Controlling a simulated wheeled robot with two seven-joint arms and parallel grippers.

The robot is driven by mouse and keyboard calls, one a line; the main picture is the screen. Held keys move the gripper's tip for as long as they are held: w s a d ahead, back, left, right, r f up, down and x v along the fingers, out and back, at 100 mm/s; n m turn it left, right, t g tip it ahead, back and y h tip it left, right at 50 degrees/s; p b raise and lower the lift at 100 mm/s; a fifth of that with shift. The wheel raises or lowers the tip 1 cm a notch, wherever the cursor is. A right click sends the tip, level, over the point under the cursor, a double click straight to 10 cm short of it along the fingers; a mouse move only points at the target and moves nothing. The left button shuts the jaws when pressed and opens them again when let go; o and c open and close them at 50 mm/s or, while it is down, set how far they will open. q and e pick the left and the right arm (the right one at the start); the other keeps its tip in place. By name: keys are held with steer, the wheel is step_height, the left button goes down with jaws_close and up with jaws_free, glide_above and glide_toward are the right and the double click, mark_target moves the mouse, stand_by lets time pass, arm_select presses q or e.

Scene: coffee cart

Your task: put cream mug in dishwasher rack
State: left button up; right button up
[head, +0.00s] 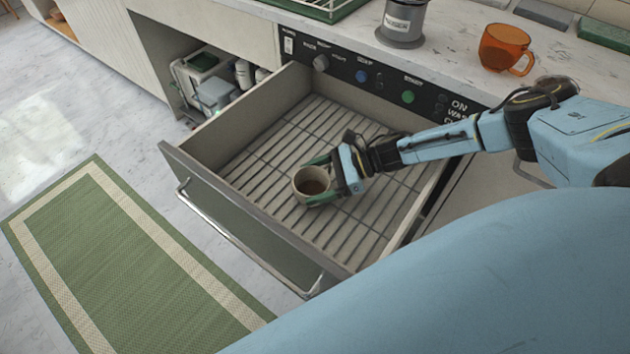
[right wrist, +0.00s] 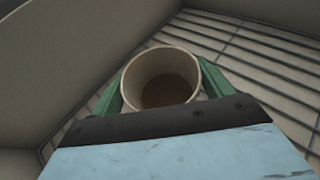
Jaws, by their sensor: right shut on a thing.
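The cream mug (head: 311,184) is over the slatted rack (head: 270,150) inside the pulled-out dishwasher drawer. It is upright, with a brown inside. My right gripper (head: 322,181) is shut on the mug, its green fingers on either side of it. In the right wrist view the mug (right wrist: 160,78) sits between the green fingers, with the rack slats (right wrist: 250,50) behind it. I cannot tell whether the mug's base touches the rack. My left gripper is not in view.
The drawer front (head: 240,215) has a metal handle and stands out over the floor. An orange mug (head: 505,48) and a grey canister (head: 402,22) stand on the counter. A green mat (head: 110,260) lies on the floor. The rack around the mug is clear.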

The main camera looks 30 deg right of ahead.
steer(key=o, duration=1.2)
steer(key=shift+f, duration=0.1)
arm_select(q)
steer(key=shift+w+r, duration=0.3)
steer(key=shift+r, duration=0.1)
arm_select(e)
steer(key=shift+s+d+r, duration=0.1)
steer(key=shift+d+r, duration=0.15)
steer(key=shift+r, duration=0.05)
steer(key=v, duration=0.5)
steer(key=shift+s+d+p, duration=0.15)
steer(key=shift+d+p, duration=0.15)
steer(key=shift+p, duration=0.1)
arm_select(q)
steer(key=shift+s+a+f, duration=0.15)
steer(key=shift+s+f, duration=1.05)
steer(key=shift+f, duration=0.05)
arm_select(e)
steer(key=shift+s+d+r, duration=0.2)
steer(key=shift+d+r, duration=0.1)
steer(key=shift+d, duration=0.2)
